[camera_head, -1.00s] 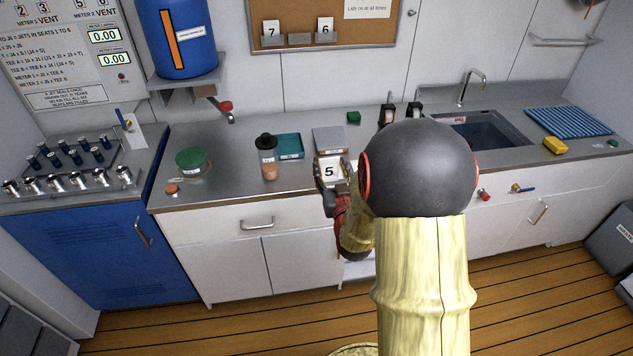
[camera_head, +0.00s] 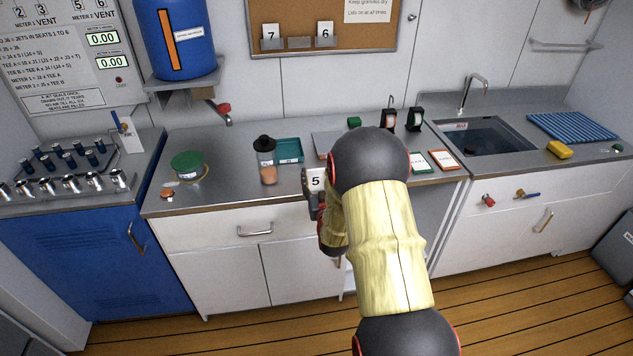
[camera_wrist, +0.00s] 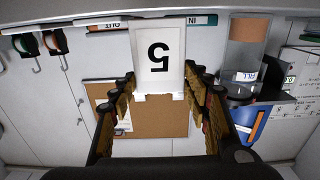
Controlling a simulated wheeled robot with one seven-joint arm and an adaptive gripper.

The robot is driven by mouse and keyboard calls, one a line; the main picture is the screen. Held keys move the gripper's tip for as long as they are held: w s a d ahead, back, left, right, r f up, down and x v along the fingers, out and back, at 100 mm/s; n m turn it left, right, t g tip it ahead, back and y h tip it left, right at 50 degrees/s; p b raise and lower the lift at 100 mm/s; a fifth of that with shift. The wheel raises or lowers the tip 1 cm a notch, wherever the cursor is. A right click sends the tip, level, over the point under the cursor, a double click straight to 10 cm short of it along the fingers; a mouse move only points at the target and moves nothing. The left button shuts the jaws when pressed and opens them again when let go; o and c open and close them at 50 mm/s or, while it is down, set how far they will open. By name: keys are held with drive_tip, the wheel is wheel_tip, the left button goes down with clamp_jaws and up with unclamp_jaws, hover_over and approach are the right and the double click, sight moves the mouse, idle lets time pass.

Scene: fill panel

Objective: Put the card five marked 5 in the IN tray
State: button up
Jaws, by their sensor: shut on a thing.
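The white card five (camera_head: 315,181), marked 5, is upright in my gripper (camera_head: 314,194) at the counter's front edge. In the wrist view the card (camera_wrist: 158,62) appears upside down between the fingers of my gripper (camera_wrist: 160,92), which are shut on it. The teal IN tray (camera_head: 290,144) lies on the counter, behind and left of the card, apart from it. Its IN label edge (camera_wrist: 203,20) shows at the top of the wrist view, right of the card and partly covered by it. My arm hides part of the counter right of the card.
A dark-lidded jar (camera_head: 264,152) stands in front of the IN tray's left side. A green-lidded tub (camera_head: 188,163) is farther left. Cards 7 (camera_head: 271,34) and 6 (camera_head: 325,32) stand on the corkboard.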

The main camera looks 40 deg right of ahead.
drive_tip(key=shift+f, duration=0.15)
drive_tip(key=shift+f, duration=0.1)
drive_tip(key=shift+f, duration=0.1)
drive_tip(key=o, duration=1)
drive_tip(key=shift+o, duration=0.8)
